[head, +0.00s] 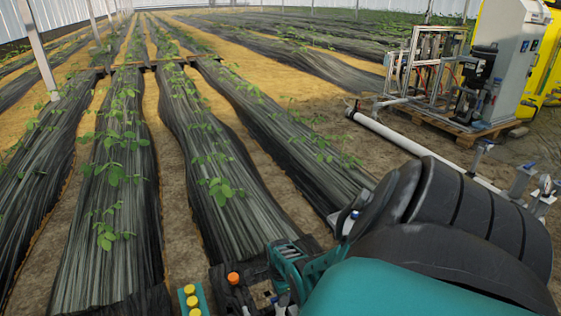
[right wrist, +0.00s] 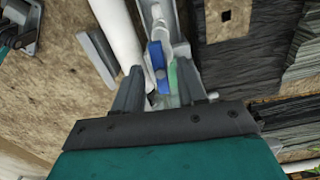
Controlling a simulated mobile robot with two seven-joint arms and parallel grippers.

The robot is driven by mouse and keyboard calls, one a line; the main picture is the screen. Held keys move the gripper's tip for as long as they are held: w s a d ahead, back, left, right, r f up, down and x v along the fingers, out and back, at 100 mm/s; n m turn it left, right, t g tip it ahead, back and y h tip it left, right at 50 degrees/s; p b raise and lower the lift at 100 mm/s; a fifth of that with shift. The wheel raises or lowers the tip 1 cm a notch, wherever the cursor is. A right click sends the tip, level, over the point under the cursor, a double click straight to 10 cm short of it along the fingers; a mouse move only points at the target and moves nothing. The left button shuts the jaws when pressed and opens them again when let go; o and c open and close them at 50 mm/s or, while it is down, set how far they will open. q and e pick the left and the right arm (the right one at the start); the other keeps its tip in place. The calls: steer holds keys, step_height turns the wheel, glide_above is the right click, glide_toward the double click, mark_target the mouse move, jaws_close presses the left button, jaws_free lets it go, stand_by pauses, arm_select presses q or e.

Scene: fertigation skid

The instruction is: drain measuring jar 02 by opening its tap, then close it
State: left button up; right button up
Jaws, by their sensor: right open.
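In the right wrist view, my right gripper (right wrist: 161,72) is open, with one finger on each side of a small blue handle (right wrist: 157,54) that looks like a tap lever. I cannot tell whether either finger touches it. A pale green, see-through part (right wrist: 184,82), perhaps the measuring jar, shows just right of the handle and partly behind the right finger. No number is legible and the liquid level cannot be read. In the head view, my own arm covers the lower right and I cannot make out the fingertips. My left gripper is not in view.
In the wrist view a white pipe (right wrist: 118,38) runs left of the handle. In the head view, yellow-capped items (head: 191,300) and an orange cap (head: 233,279) stand at the bottom. A skid with a grey cabinet (head: 512,55) stands back right. Plant rows (head: 200,150) fill the left.

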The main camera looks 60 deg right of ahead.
jaws_close()
stand_by(0.3)
steer(key=shift+n, duration=0.5)
jaws_free()
